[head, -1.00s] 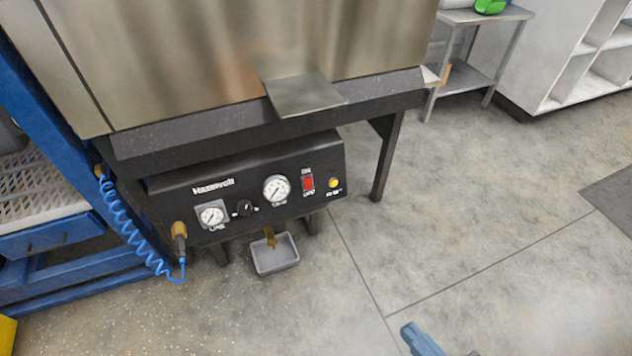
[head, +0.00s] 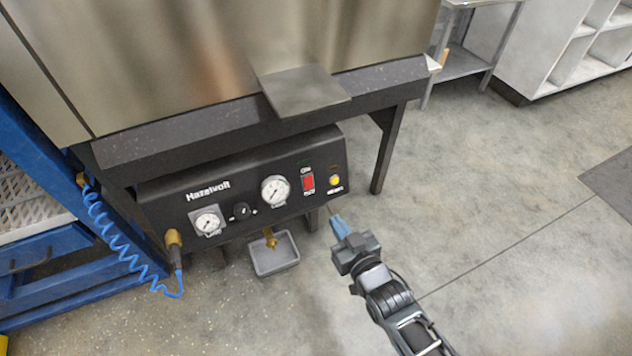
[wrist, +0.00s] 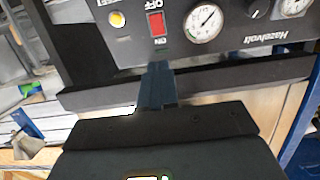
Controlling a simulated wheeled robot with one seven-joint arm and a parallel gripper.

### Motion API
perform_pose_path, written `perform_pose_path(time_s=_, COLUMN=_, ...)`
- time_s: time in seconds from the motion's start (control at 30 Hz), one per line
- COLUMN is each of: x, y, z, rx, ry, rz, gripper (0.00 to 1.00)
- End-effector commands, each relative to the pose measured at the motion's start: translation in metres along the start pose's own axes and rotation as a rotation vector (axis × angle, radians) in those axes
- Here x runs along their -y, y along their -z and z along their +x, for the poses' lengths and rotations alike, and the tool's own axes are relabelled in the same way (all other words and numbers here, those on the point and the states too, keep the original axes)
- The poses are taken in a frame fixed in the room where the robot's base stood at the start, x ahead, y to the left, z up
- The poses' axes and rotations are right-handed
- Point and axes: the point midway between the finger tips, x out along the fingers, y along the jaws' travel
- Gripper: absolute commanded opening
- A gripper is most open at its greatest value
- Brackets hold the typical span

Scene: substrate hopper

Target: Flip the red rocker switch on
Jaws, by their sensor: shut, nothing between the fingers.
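The red rocker switch (head: 308,182) is on the right part of the black control panel (head: 180,196), between a gauge and a yellow light. In the wrist view, which shows the panel upside down, the red rocker (wrist: 157,24) sits between the labels OFF above and ON below. I cannot tell which way it is tipped. My gripper (head: 338,222) is shut and empty, below and right of the switch, apart from it in the head view. In the wrist view its blue fingertips (wrist: 157,68) point at the panel just beyond the ON label.
The panel also carries two gauges (head: 275,190), a black knob (head: 241,211) and the yellow light (head: 335,181). A metal hopper with a dark ledge (head: 200,137) overhangs it. A grey tray (head: 262,266) stands below. A blue coiled hose (head: 110,235) hangs at left. Floor at right is clear.

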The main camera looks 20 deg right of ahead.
Motion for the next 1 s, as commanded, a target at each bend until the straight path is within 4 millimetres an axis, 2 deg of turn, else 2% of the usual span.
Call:
perform_pose_path(time_s=0.13, x=0.000, y=0.001, z=0.012, rx=-0.001, ry=0.000, rz=0.000, gripper=0.00)
perform_pose_path(time_s=0.5, x=0.000, y=0.001, z=0.014, rx=-0.002, ry=0.000, rz=0.000, gripper=0.00)
perform_pose_path(time_s=0.63, x=-0.001, y=0.001, z=0.022, rx=-0.003, ry=0.000, rz=0.000, gripper=0.00)
perform_pose_path(time_s=0.77, x=-0.001, y=0.000, z=0.041, rx=-0.004, ry=-0.001, rz=0.000, gripper=0.00)
perform_pose_path(time_s=1.0, x=-0.001, y=-0.001, z=0.089, rx=-0.004, ry=-0.001, rz=0.001, gripper=0.00)
